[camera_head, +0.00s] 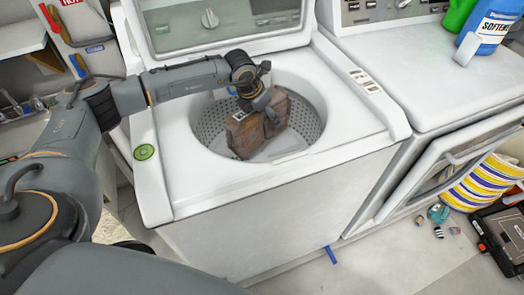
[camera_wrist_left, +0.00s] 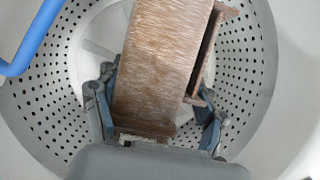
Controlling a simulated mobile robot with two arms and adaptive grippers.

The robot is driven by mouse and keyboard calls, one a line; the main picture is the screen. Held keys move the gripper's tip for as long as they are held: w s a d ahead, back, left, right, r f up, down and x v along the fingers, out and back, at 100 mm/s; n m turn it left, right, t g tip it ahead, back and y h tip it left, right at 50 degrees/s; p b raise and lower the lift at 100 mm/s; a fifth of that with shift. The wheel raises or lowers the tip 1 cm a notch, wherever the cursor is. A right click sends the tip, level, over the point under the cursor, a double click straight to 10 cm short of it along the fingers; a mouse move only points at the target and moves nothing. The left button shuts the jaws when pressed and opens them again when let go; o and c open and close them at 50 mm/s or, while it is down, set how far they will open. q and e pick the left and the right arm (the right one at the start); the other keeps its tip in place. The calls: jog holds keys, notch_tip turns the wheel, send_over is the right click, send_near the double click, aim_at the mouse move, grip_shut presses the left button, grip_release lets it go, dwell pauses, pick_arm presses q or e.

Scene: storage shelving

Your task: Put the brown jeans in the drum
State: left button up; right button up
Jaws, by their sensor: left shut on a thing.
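The brown jeans (camera_head: 258,128) are a stiff folded brown piece inside the opening of the washer drum (camera_head: 304,120). My left gripper (camera_head: 262,100) reaches down into the drum from above and is shut on the jeans. In the left wrist view the jeans (camera_wrist_left: 155,65) stand between the two fingers of the left gripper (camera_wrist_left: 160,120), with the perforated drum wall (camera_wrist_left: 60,90) around them. Whether the jeans touch the drum bottom cannot be told. My right gripper is not in view.
The washer lid (camera_head: 220,25) stands open behind the drum. A softener bottle (camera_head: 488,25) stands on top. Several small items and a black case (camera_head: 505,235) lie on the floor.

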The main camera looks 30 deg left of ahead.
aim_at(265, 124)
pick_arm(q)
notch_tip(265, 124, down, 4)
jog(key=shift+f, duration=0.1)
notch_tip(265, 124, down, 4)
jog(key=shift+p, duration=0.5)
jog(key=shift+f, duration=0.1)
jog(key=shift+f+b, duration=0.6)
jog(key=shift+f, duration=0.05)
jog(key=o, duration=1.6)
jog(key=shift+r, duration=0.1)
